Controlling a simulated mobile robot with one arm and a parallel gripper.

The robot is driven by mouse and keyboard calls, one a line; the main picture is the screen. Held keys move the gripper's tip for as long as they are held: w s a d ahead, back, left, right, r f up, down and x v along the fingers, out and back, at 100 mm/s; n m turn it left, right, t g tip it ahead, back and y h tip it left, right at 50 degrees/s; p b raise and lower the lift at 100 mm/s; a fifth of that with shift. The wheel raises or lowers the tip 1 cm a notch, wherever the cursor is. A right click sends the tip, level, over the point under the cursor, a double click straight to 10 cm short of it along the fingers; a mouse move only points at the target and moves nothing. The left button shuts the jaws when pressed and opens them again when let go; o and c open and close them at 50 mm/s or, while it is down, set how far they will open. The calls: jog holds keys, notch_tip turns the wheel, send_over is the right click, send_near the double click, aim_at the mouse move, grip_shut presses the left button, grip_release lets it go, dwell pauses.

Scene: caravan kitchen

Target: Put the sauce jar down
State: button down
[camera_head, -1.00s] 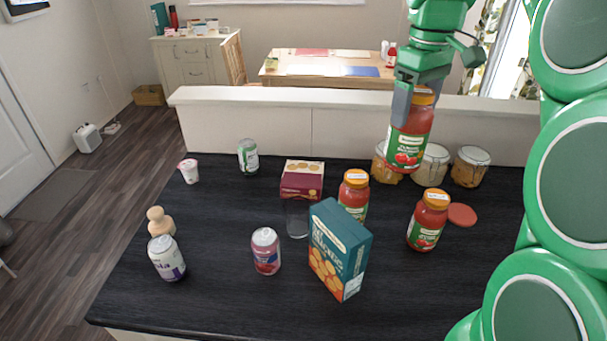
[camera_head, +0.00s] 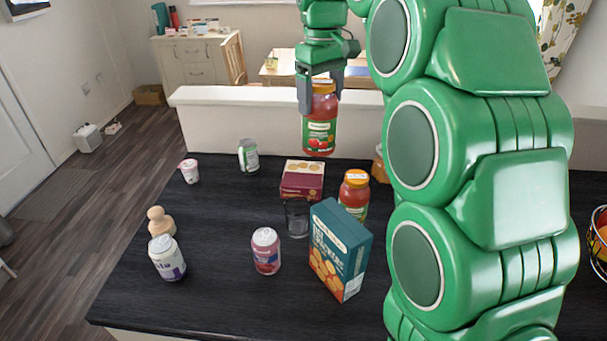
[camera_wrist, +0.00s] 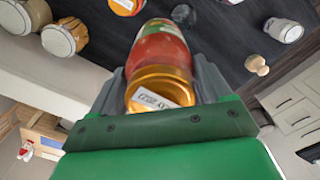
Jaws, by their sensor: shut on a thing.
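A sauce jar (camera_head: 319,127) with red sauce, a green label and an orange lid hangs upright in my gripper (camera_head: 320,92). My gripper is shut on it near the lid and holds it above the far part of the dark counter (camera_head: 215,235). In the wrist view the jar's orange lid (camera_wrist: 160,88) is between the two grey fingers. A similar jar (camera_head: 354,193) stands on the counter behind the blue cracker box. My arm hides the right part of the counter.
Below the held jar stand a dark red box (camera_head: 302,180) and a clear glass (camera_head: 297,218). The blue cracker box (camera_head: 340,250), a pink can (camera_head: 265,251), a white-purple can (camera_head: 166,258), a green can (camera_head: 248,155) and a small cup (camera_head: 189,171) stand around. The left-middle counter is clear.

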aim_at(316, 116)
jog(key=shift+w+a, duration=0.1)
jog(key=shift+a, duration=0.35)
jog(key=shift+d+f, duration=0.1)
jog(key=shift+f, duration=2.4)
jog(key=w+a+f, duration=0.3)
jog(key=w+f, duration=1)
jog(key=shift+w+a, duration=0.2)
jog(key=shift+a, duration=0.2)
jog(key=shift+f, duration=0.15)
grip_release()
